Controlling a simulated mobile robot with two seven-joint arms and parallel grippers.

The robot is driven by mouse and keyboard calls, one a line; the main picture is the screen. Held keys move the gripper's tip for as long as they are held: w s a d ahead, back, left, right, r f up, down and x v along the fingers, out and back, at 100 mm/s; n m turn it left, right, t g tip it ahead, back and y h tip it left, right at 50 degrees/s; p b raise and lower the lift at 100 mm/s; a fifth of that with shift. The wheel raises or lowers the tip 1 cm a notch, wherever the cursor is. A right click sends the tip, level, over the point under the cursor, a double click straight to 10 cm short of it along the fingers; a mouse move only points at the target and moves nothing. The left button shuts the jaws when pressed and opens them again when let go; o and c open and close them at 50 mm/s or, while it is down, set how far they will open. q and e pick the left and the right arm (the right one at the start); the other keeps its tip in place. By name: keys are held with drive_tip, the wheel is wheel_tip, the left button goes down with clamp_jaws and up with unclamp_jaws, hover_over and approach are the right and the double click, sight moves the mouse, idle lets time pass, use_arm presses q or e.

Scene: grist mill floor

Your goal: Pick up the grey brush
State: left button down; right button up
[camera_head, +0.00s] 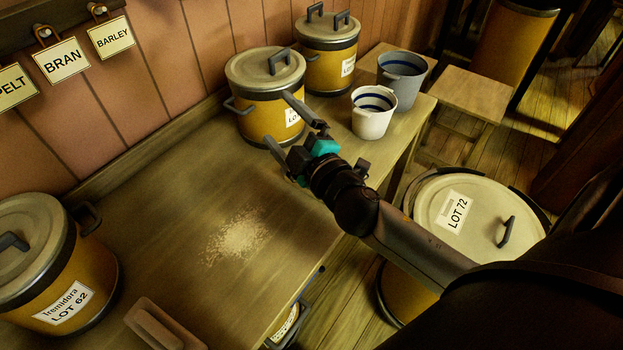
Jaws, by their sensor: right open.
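I cannot make out a grey brush for certain in the head view. A brown, block-like object (160,325) lies at the front edge of the picture and is partly cut off; I cannot tell whether it is a brush. My right gripper (279,118) is open and empty, its two grey fingers spread in front of the middle yellow canister (258,110), above the workbench (170,210). I cannot tell whether it touches the canister. My left gripper is not in view.
A pale grain pile (238,238) lies mid-bench. A lidded LOT 62 canister (85,275) stands left, another canister (328,55) at the back, near a white bucket (373,115) and grey bucket (402,80). A LOT 72 bin (470,225) and stool (470,92) stand right.

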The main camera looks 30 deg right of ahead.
drive_tip(key=a+r+n+g+y, duration=0.1)
drive_tip(key=a+r+n+y, duration=0.5)
drive_tip(key=a+n+y, duration=0.5)
drive_tip(key=n+g+h+b, duration=0.1)
drive_tip(key=n+g+h, duration=1.05)
drive_tip(key=n, duration=0.55)
hover_over(308, 191)
drive_tip(key=d, duration=0.2)
drive_tip(key=shift+g+y, duration=0.85)
drive_tip(key=f, duration=2.2)
drive_tip(key=shift+w+d, duration=0.1)
drive_tip(key=shift+w, duration=0.2)
drive_tip(key=shift+w+d+b+x, duration=0.1)
drive_tip(key=shift+d+b+x, duration=0.1)
drive_tip(key=shift+x, duration=0.65)
drive_tip(key=shift+w+d+b+x, duration=0.1)
drive_tip(key=shift+b+x, duration=0.15)
drive_tip(key=shift+x, duration=0.55)
drive_tip(key=shift+w+d+b+x, duration=0.1)
drive_tip(key=shift+b+x, duration=0.1)
drive_tip(key=shift+x, duration=0.65)
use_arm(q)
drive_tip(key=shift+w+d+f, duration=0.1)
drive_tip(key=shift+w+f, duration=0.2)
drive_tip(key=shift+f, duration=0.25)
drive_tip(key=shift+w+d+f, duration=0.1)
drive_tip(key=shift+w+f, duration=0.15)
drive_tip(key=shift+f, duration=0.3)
use_arm(e)
drive_tip(key=shift+a, duration=0.15)
